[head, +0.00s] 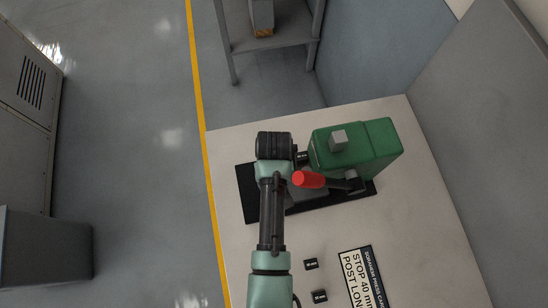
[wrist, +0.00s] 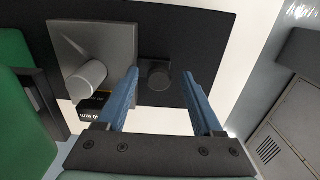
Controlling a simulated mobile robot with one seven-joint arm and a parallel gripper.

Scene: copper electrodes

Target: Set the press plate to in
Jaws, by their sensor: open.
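A green press (head: 355,150) with a red-tipped lever (head: 308,179) stands on a black base (head: 247,190). In the wrist view a square grey plate (wrist: 115,42), which looks like the press plate, lies on the black base beside the green body (wrist: 25,115). A light grey cylinder (wrist: 85,80) stands up from it. A short dark round post (wrist: 157,75) sits on the base to the plate's right. My gripper (wrist: 160,73) is open, its blue fingers spread over this post, with nothing visibly held. Whether they reach down around it I cannot tell. In the head view my arm hides the fingers.
The pale tabletop (head: 420,240) carries a printed sign (head: 362,278) and two small black labels, one nearer (head: 319,296) and one farther (head: 311,264). A grey partition (head: 475,110) rises at the right. A shelf (head: 270,42) stands behind. Open floor lies left of the table.

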